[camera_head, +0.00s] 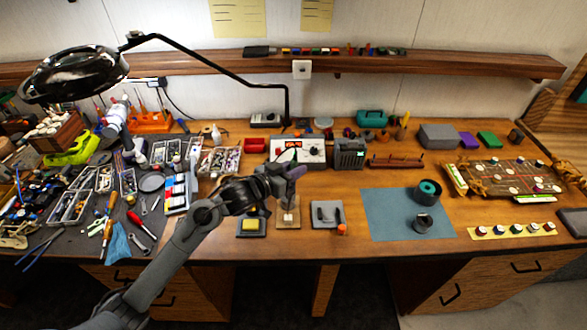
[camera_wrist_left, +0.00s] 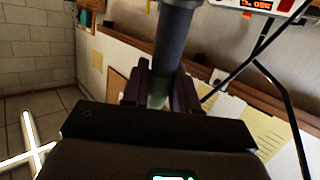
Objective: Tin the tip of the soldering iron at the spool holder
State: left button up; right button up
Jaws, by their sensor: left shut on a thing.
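My left gripper (camera_head: 287,178) is above the front middle of the bench. In the left wrist view, its two dark fingers (camera_wrist_left: 160,92) are closed around a dark grey round handle (camera_wrist_left: 175,35), which looks like the soldering iron's. The iron's tip cannot be made out in either view. A small tan stand with a pale piece on it (camera_head: 288,216), possibly the spool holder, is on the bench just below the gripper, partly covered by it. The white soldering station (camera_head: 310,151) with a red display stands behind the gripper. My right gripper is not in view.
A yellow sponge in a dark tray (camera_head: 250,225) lies left of the tan stand. A grey tray (camera_head: 326,213) lies to its right, near a blue mat (camera_head: 385,215). A black magnifier lamp (camera_head: 75,72) hangs at the left above crowded tools and bins. A black cable (camera_wrist_left: 250,62) runs near the gripper.

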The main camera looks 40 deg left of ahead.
pick_arm(q)
jog(key=shift+f, duration=0.15)
dwell(0.3)
jog(key=shift+f, duration=0.35)
jog(key=shift+p, duration=0.35)
dwell(0.8)
dwell(0.7)
jog(key=shift+f, duration=0.4)
dwell(0.4)
jog(key=shift+f+b, duration=0.2)
jog(key=shift+b, duration=0.1)
dwell(0.3)
jog(key=shift+p, duration=0.7)
dwell(3.1)
